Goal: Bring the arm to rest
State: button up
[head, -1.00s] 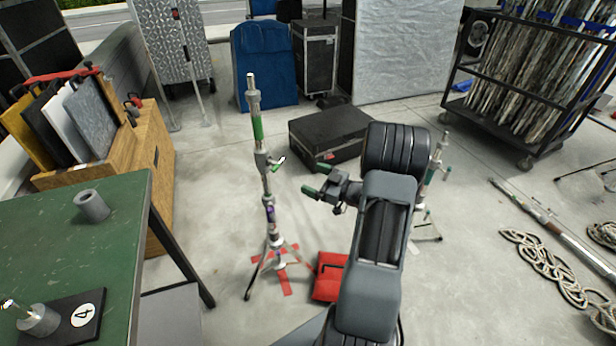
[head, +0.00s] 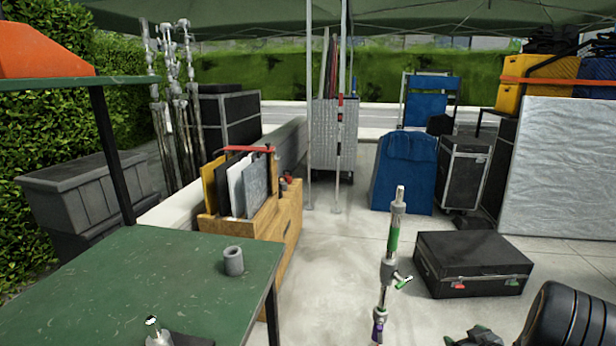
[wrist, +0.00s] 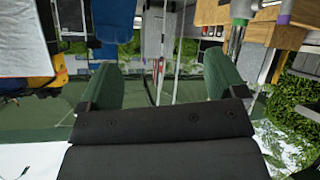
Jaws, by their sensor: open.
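My gripper (wrist: 165,75) is open in the wrist view. Its two green-padded fingers stand wide apart and nothing is between them. In the head view my gripper (head: 472,339) shows only in part at the bottom edge, right of the light stand. My dark arm is cut off at the bottom right corner. The silver light stand (head: 392,240) with a green band stands upright, apart from my gripper. Its lower part is out of the head view. A silver pole with green and purple parts (wrist: 236,32) shows at the upper right of the wrist view, outside the fingers.
A green table (head: 150,275) with a grey ring (head: 233,261) is at the left. A wooden crate (head: 285,222) holds upright panels. A black case (head: 472,265) lies on the floor behind the stand. Open concrete lies between crate and case.

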jog(key=s+a+r+m+g+h+p, duration=0.3)
jog(key=s+r+m+g+h+p, duration=0.15)
jog(key=s+r+g, duration=0.45)
jog(key=s+a+r+y+p, duration=0.2)
jog(key=a+r+p, duration=0.3)
jog(key=a+r, duration=0.7)
jog(key=s+a+r+n+y+p, duration=0.1)
jog(key=s+a+r+p, duration=0.4)
jog(key=a+r, duration=0.7)
jog(key=shift+s+r+t+y+p, duration=0.3)
jog(key=shift+r+t+y+p, duration=0.15)
jog(key=shift+y+p, duration=0.35)
jog(key=shift+n, duration=0.25)
